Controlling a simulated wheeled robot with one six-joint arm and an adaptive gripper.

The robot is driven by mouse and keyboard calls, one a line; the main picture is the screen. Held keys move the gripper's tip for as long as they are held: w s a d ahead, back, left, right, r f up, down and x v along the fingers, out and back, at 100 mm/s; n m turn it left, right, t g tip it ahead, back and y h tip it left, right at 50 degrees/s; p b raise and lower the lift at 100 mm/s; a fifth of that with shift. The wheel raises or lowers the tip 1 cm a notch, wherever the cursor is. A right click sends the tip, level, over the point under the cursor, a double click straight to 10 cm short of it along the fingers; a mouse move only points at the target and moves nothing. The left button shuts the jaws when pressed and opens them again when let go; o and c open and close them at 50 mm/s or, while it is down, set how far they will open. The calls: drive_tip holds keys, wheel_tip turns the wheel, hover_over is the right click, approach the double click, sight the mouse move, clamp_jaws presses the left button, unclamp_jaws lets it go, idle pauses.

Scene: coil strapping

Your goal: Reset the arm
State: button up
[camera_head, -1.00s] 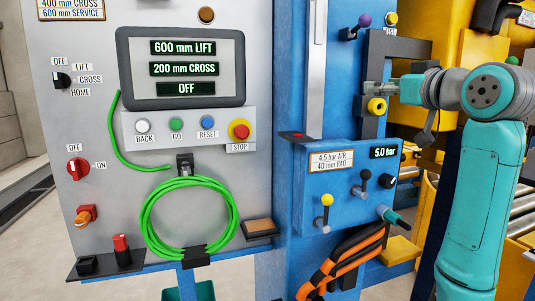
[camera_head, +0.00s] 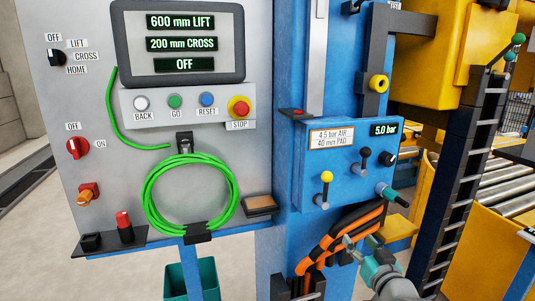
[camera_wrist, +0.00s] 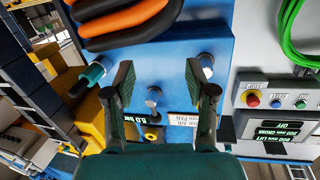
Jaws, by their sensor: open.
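My gripper (camera_head: 358,243) is low at the right of the head view, in front of the black-and-orange hoses (camera_head: 340,238). Its two dark fingers stand apart with nothing between them in the wrist view (camera_wrist: 166,75). The wrist view is turned upside down and shows the blue valve panel (camera_wrist: 175,50) beyond the fingers. Only the end of my arm shows in the head view; the rest is out of frame.
The grey control panel (camera_head: 80,200) with green cable coil (camera_head: 150,205) stands left. The blue panel carries black (camera_head: 362,160) and yellow-knobbed (camera_head: 326,185) levers and a teal fitting (camera_head: 390,192). A yellow-knobbed part (camera_head: 377,84) is above. A roller conveyor (camera_head: 505,185) lies right.

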drive_tip(key=s+a+f+m+g+h, duration=0.1)
drive_tip(key=s+a+f+h, duration=0.15)
drive_tip(key=s+f, duration=2.05)
drive_tip(key=s+a+r, duration=0.1)
drive_tip(key=s+r, duration=0.1)
drive_tip(key=s, duration=1.3)
drive_tip(key=s+a+r+n+g, duration=0.1)
drive_tip(key=s+r, duration=0.1)
drive_tip(key=s, duration=1.4)
drive_tip(key=shift+a+y, duration=0.2)
drive_tip(key=shift+y, duration=0.15)
